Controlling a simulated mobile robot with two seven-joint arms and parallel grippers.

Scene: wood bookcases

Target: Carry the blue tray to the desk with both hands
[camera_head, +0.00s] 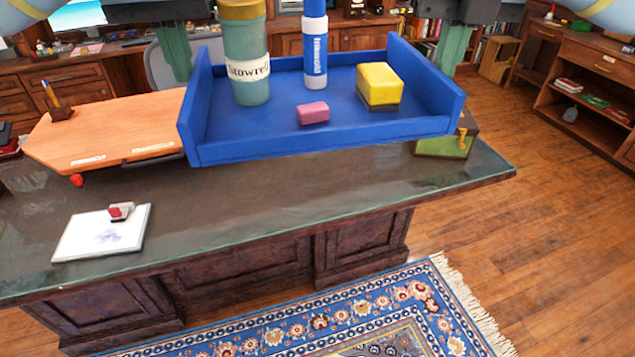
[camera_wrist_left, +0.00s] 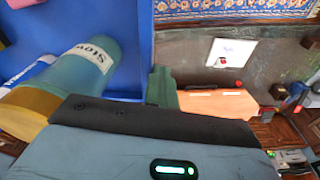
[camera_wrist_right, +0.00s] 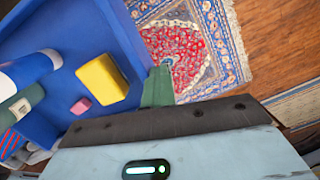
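The blue tray (camera_head: 290,140) is in front of me, above the dark glass-topped desk (camera_head: 330,200), its near edge slightly higher at the right. It carries a green bottle with a tan lid (camera_head: 248,60), a white-and-blue tube (camera_head: 315,50), a yellow block (camera_head: 379,86) and a pink block (camera_head: 313,112). My left gripper (camera_head: 176,55) is at the tray's left wall, and its green finger also shows in the left wrist view (camera_wrist_left: 160,86). My right gripper (camera_head: 453,50) is at the right wall, also in the right wrist view (camera_wrist_right: 158,85). Both appear shut on the walls; the inner fingers are hidden.
An orange board (camera_head: 110,125) with a pen holder (camera_head: 60,110) lies on the desk at left. A white pad (camera_head: 90,240) with a red-and-white object is at the near left. The desk's front middle is clear.

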